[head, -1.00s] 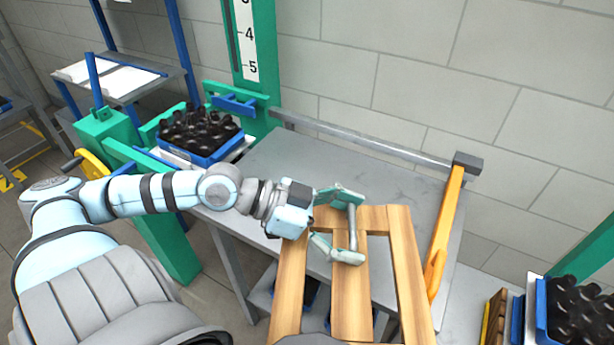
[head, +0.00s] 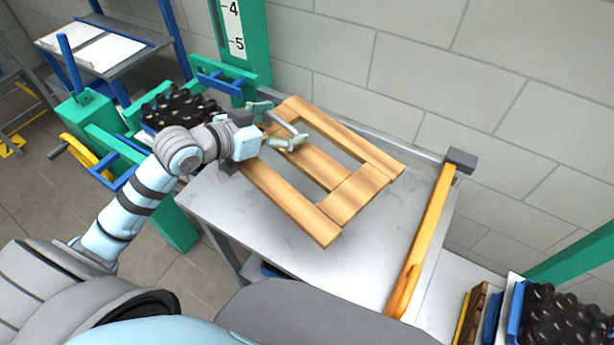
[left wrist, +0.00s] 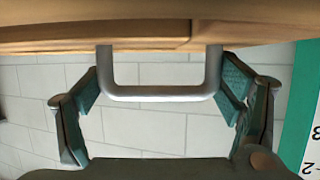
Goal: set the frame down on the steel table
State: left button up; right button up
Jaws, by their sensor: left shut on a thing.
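The wooden frame (head: 358,192), made of pale slats with a grey metal handle (head: 288,123), is over the left and back part of the steel table (head: 385,245). My left gripper (head: 281,126) is shut on the handle, at the frame's far left side. I cannot tell whether the frame's underside touches the table. In the left wrist view, the U-shaped handle (left wrist: 158,93) lies between the fingers, with the frame's wood (left wrist: 110,35) along the top. My right gripper is not in view.
An orange bar (head: 425,245) with a dark end block runs along the table's right side. A crate of dark bottles (head: 180,105) stands left of the table, and more dark bottles (head: 570,318) are at the lower right. The table's front middle is bare.

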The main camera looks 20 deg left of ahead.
aim_at(271, 114)
pick_arm(q)
jog(key=w+n+y, duration=0.1)
jog(key=w+a+r, duration=0.1)
jog(key=w+a+r+n+y+p, duration=0.1)
jog(key=shift+w+n+t+y, duration=0.1)
jog(key=shift+n+t+y, duration=0.2)
jog(key=shift+t, duration=0.1)
jog(key=shift+w+f+y, duration=0.2)
jog(key=shift+f+y, duration=0.1)
jog(key=shift+f, duration=0.55)
notch_tip(271, 114, down, 19)
jog(key=b, duration=0.4)
jog(key=shift+s+a+r, duration=0.1)
jog(key=shift+r, duration=0.1)
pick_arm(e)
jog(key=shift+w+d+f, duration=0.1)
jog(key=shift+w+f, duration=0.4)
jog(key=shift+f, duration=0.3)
pick_arm(q)
jog(key=o, duration=1.6)
jog(key=shift+o, duration=0.2)
jog(key=shift+s, duration=0.1)
